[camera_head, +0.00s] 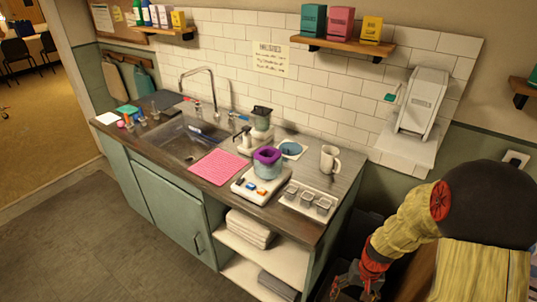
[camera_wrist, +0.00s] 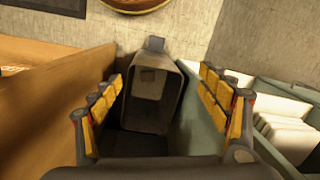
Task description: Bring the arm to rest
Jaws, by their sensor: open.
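My arm (camera_head: 405,225) reaches down at the right of the head view, past the right end of the counter. My gripper (camera_wrist: 161,80) is open in the wrist view, its two yellow-padded fingers wide apart with nothing held between them. In the head view only part of the gripper (camera_head: 355,282) shows, low by the counter's end, and its tips cannot be made out. In the wrist view a dark grey bin (camera_wrist: 150,100) stands beyond and between the fingers, in a narrow gap. I cannot tell how far the fingers are from it.
A wooden panel (camera_wrist: 50,95) bounds the gap on the left, and a green cabinet side (camera_wrist: 205,115) on the right. The counter (camera_head: 325,180) carries a sink, a pink mat (camera_head: 220,167), a scale with bowls, a mug (camera_head: 330,158) and small cups. The floor (camera_head: 80,230) in front is clear.

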